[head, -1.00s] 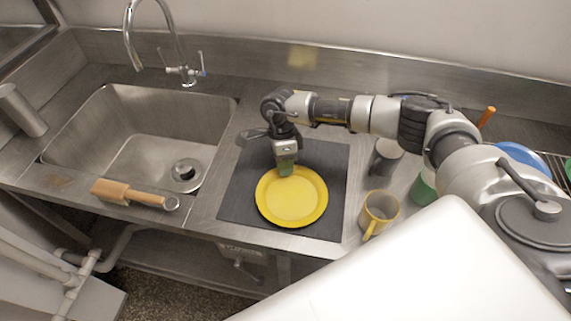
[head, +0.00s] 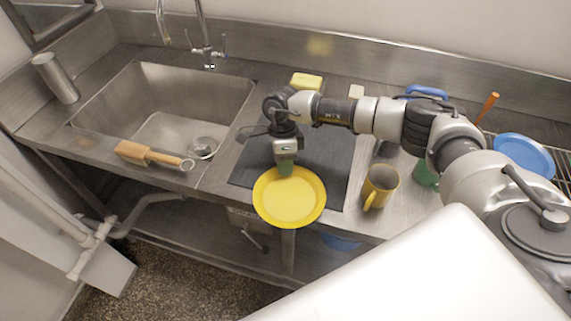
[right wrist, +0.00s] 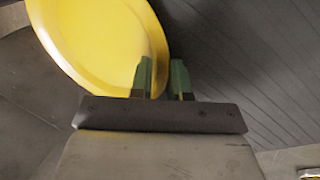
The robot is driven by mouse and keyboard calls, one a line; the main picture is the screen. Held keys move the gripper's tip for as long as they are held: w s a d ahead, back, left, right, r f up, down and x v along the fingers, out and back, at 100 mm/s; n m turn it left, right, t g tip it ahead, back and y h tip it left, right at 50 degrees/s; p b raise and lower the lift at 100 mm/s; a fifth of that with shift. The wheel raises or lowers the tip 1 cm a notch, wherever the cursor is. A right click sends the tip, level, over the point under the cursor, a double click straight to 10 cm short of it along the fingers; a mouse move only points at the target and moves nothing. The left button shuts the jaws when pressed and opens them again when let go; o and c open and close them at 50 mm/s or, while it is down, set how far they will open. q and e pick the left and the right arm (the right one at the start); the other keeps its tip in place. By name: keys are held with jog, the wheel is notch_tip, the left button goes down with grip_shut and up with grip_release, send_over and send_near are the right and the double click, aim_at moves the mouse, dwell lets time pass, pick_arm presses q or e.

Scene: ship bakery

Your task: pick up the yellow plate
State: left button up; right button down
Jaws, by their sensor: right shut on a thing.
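The yellow plate (head: 289,200) is round and shows in the head view, in front of the dark mat (head: 336,160) and overlapping the counter's front edge. My right gripper (head: 286,168) is shut on the plate's back rim. In the right wrist view, the plate (right wrist: 95,38) fills the upper left, and the green fingertips of my right gripper (right wrist: 162,78) are at its rim, one of them over the yellow surface. The plate looks clear of the mat, but its exact height is hard to tell. My left gripper is not in view.
A yellow mug (head: 379,187) and a green cup (head: 426,174) stand right of the mat. A yellow sponge (head: 306,81) lies behind my arm. A blue plate (head: 524,155) is at far right.

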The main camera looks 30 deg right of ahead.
jog(key=shift+s+a, duration=0.15)
jog(key=shift+a, duration=0.05)
jog(key=c, duration=1.2)
grip_release()
jog(key=shift+o, duration=0.9)
jog(key=shift+r, duration=0.1)
